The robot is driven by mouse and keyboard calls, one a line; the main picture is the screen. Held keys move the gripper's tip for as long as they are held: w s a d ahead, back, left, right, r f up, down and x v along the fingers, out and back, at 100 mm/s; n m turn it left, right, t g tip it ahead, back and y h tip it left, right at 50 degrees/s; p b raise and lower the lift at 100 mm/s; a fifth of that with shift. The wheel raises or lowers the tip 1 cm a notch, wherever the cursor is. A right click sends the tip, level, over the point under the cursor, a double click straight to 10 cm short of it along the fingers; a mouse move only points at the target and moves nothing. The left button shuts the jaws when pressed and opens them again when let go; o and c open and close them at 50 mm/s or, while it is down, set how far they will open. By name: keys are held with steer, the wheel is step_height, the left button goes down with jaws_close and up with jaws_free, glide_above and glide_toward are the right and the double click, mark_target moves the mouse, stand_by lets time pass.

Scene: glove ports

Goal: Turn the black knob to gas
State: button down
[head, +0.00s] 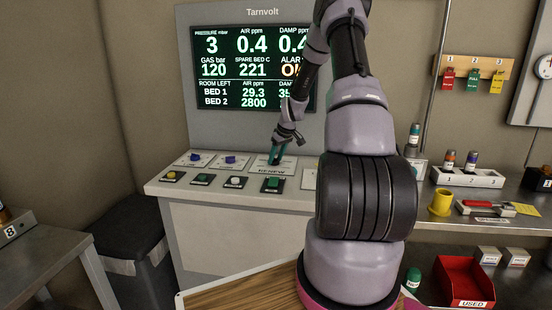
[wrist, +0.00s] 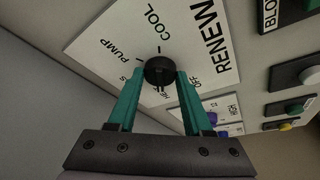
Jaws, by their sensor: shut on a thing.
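The black knob (wrist: 160,66) sits on a white label plate (wrist: 112,45) in the wrist view. Around it I read COOL, PUMP, OFF and a partly hidden HE word. A label ending in S lies beside my left finger, mostly covered. RENEW is printed along the plate's edge. My gripper (wrist: 161,78) has its two teal fingers on either side of the knob, shut on it. I cannot tell which label the knob points to. In the head view my gripper (head: 275,156) reaches down to the console top and hides the knob.
The console (head: 220,196) carries blue knobs (head: 230,160) and several coloured buttons, including a green one (head: 272,184), close to my gripper. A display screen (head: 232,68) stands behind.

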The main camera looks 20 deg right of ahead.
steer(key=shift+a, duration=0.1)
steer(key=m, duration=0.2)
steer(key=m+h, duration=0.1)
steer(key=m, duration=0.1)
steer(key=m+h, duration=0.1)
steer(key=shift+a+m, duration=0.3)
steer(key=shift+m, duration=0.1)
steer(key=m+h, duration=0.1)
steer(key=m, duration=0.2)
steer(key=m+g+h, duration=0.1)
steer(key=m, duration=0.1)
steer(key=shift+a+m, duration=0.1)
steer(key=shift+m, duration=0.3)
steer(key=shift+c, duration=1.6)
jaws_free()
steer(key=v, duration=1)
steer(key=shift+a+r, duration=0.25)
steer(key=shift+r, duration=0.1)
